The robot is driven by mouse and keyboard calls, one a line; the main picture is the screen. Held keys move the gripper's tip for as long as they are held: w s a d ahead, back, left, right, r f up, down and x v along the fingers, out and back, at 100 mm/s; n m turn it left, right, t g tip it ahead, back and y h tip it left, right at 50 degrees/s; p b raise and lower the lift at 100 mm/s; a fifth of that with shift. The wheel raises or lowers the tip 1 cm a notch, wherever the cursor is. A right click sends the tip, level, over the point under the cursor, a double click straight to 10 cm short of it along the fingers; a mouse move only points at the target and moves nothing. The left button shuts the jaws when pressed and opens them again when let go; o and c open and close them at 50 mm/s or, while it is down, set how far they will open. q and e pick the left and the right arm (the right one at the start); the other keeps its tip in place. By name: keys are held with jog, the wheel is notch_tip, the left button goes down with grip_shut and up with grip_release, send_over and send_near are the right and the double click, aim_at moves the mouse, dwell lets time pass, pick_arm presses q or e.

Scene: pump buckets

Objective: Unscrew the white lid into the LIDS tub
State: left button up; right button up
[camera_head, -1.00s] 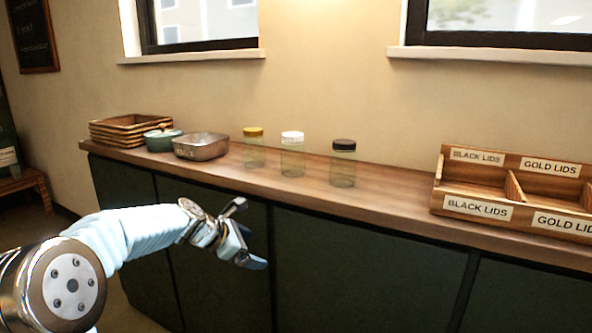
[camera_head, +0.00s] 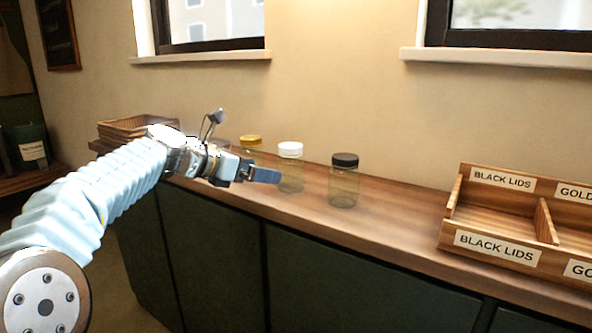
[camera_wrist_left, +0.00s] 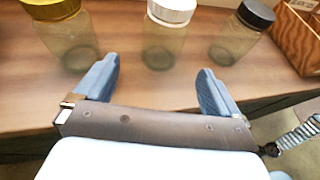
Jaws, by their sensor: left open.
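The jar with the white lid (camera_head: 290,149) stands upright on the wooden counter, between a gold-lidded jar and a black-lidded jar. The lid sits on its clear greenish glass jar (camera_head: 291,178). In the left wrist view the white lid (camera_wrist_left: 172,10) is at the top middle, beyond my fingers. My left gripper (camera_head: 258,168) is open and empty, in front of the jars and to the left of the white-lidded one. In the left wrist view its blue fingers (camera_wrist_left: 158,75) are spread, with the white-lidded jar beyond the gap. A LIDS tub cannot be made out; my arm covers the counter's left part.
The gold-lidded jar (camera_head: 250,143) is partly behind my gripper. The black-lidded jar (camera_head: 344,182) stands to the right. A wooden divided box (camera_head: 497,248) labelled BLACK LIDS and GOLD LIDS is farther right. The counter (camera_head: 395,211) is clear between them. Stacked wooden trays (camera_head: 122,128) are at the left.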

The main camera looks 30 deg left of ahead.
pick_arm(q)
jog(key=x, duration=1)
jog(key=shift+w+d+f+p, duration=0.15)
jog(key=shift+w+d+p, duration=0.05)
jog(key=shift+p, duration=0.1)
jog(key=c, duration=1.3)
jog(key=shift+r, duration=0.5)
jog(key=r, duration=0.3)
jog(key=shift+s, duration=0.2)
jog(key=s+r, duration=0.4)
jog(key=shift+a+r, duration=0.1)
send_near(285, 149)
jog(key=s+d+r, duration=0.1)
jog(key=s+d, duration=0.1)
jog(key=shift+s+d+r, duration=0.1)
jog(key=shift+s+r, duration=0.2)
jog(key=shift+r, duration=0.1)
